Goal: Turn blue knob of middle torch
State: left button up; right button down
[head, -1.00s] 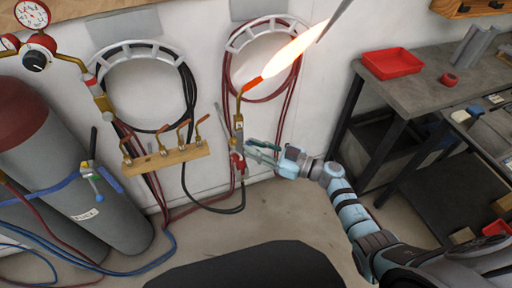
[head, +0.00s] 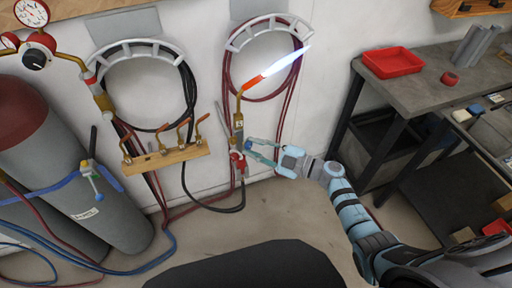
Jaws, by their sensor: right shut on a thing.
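The lit torch (head: 238,122) stands upright against the wall, its brass neck bending to a red-orange tip. A narrow blue-white flame (head: 285,65) points up and to the right from it. At its lower end are a red knob (head: 235,158) and, on the right side, a small blue knob (head: 248,145). My right gripper (head: 250,151) reaches in from the right with its two teal fingers at the blue knob, shut on it. The fingers partly cover the torch's lower end. My left gripper is not in view.
A wooden rack (head: 168,160) with several small brass torches is left of the lit torch. Hoses hang on two wall hooks. Grey gas cylinders (head: 105,210) stand at left. A grey workbench (head: 430,88) with a red tray (head: 393,62) is at right.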

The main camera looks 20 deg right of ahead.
jog(key=shift+n, duration=0.6)
jog(key=c, duration=1.4)
grip_release()
jog(key=v, duration=1.2)
